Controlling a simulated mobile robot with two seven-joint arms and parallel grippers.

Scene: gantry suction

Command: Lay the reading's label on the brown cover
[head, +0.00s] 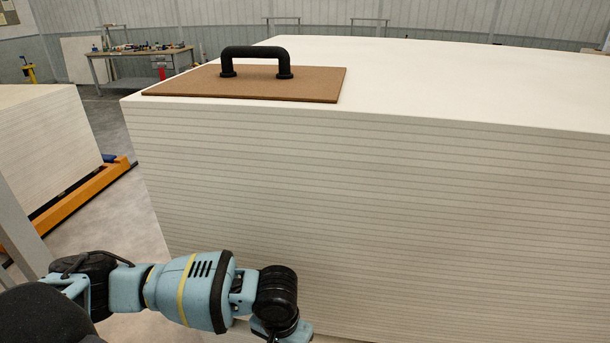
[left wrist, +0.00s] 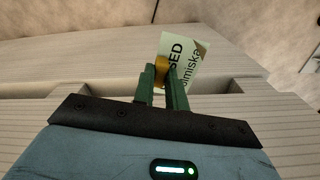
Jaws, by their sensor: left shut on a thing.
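The brown cover (head: 200,84) lies flat on top of a tall stack of white boards, near its front left corner. A black handle (head: 255,54) stands up from the cover. In the left wrist view, my left gripper (left wrist: 163,72) has its green fingers shut on a pale label (left wrist: 180,62) with dark printed letters, partly hidden by the fingers. In the head view my left arm is low in front of the stack, below the cover. Its fingers and the label do not show there. My right gripper is in neither view.
The board stack (head: 400,190) fills the middle and right, with its white top (head: 450,80) clear beyond the cover. A second stack (head: 45,140) stands at the left by an orange frame (head: 80,190). A workbench (head: 140,52) stands at the back left.

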